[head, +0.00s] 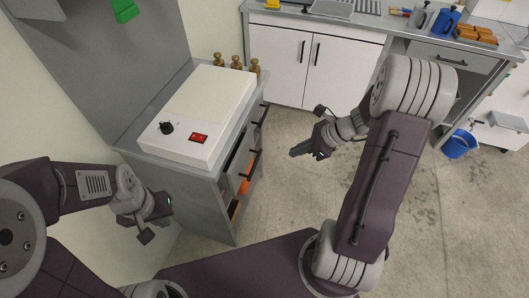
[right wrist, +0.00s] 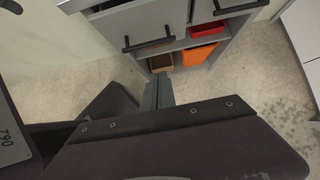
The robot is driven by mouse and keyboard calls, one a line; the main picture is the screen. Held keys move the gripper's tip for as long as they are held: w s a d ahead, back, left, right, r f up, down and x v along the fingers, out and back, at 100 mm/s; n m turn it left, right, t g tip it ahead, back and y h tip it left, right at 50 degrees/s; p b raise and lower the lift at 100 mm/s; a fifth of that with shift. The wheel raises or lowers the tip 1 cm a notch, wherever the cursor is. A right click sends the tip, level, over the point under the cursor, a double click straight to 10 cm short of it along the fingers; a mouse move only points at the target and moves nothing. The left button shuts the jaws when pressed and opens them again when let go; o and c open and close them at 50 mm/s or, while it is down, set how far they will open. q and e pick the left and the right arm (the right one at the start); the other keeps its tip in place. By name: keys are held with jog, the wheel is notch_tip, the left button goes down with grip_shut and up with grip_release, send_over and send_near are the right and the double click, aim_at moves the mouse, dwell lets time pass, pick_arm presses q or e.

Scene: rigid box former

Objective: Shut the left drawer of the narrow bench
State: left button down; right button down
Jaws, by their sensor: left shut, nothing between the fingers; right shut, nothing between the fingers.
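The narrow bench (head: 185,168) stands against the wall at the left of the head view, its drawer side facing right. Its left drawer (head: 239,160) is the nearer one, with a black bar handle; its front appears to stand out somewhat from the bench. In the right wrist view the left drawer (right wrist: 133,22) is at the top, larger than the drawer beside it. My right gripper (head: 298,150) is shut and empty, apart from the drawer, over the floor to its right; its fingers (right wrist: 158,92) point toward the bench. My left gripper (head: 167,203) is shut and empty near the bench's near end.
A white box with a red switch (head: 198,137) and several brass weights stand on the bench. Orange (right wrist: 199,55) and red (right wrist: 208,29) bins sit below the drawers. White cabinets (head: 310,65) and a blue bucket (head: 459,144) stand further off. Floor between is clear.

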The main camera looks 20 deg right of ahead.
jog(key=w+a+r+b+x, duration=0.1)
jog(key=b+x, duration=0.2)
jog(key=x, duration=1)
jog(key=shift+a+r, duration=0.15)
jog(key=shift+a, duration=0.25)
jog(key=shift+w, duration=0.15)
